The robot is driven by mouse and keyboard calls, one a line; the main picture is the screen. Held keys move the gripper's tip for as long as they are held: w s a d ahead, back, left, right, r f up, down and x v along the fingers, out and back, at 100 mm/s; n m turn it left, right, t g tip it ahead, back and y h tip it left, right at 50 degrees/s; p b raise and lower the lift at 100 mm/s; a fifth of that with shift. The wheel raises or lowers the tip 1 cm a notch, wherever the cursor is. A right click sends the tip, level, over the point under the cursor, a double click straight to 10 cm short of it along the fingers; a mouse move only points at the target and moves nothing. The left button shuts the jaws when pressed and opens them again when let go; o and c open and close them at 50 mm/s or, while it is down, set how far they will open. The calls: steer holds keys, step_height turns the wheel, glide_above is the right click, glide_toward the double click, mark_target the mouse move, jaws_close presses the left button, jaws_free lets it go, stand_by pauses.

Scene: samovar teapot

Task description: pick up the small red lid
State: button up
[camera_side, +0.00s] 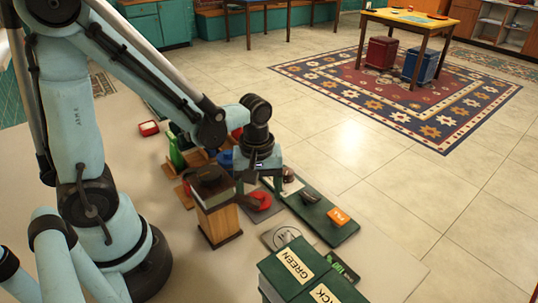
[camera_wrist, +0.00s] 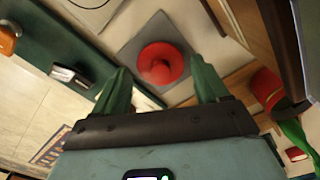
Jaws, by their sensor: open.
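The small red lid (camera_wrist: 161,64) is round with a knob in its middle and lies on a grey square (camera_wrist: 130,50) in the wrist view. In the side view the red lid (camera_side: 259,200) shows just below my gripper, partly hidden by it. My gripper (camera_wrist: 160,85) has two green fingers spread apart, with nothing between them. In the wrist view the lid appears just beyond the fingertips, between their lines. My gripper (camera_side: 264,190) is over the lid in the side view; its exact height above it is hard to tell.
A wooden box with a dark top (camera_side: 217,208) stands close left of my gripper. A dark green board (camera_side: 322,220) with a dark item and an orange block (camera_side: 338,217) lies to the right. Green boxes (camera_side: 292,268) stand in front. A red and green item (camera_wrist: 268,88) is nearby.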

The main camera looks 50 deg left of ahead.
steer(key=shift+f, duration=0.65)
steer(key=c, duration=0.8)
steer(key=shift+r, duration=0.1)
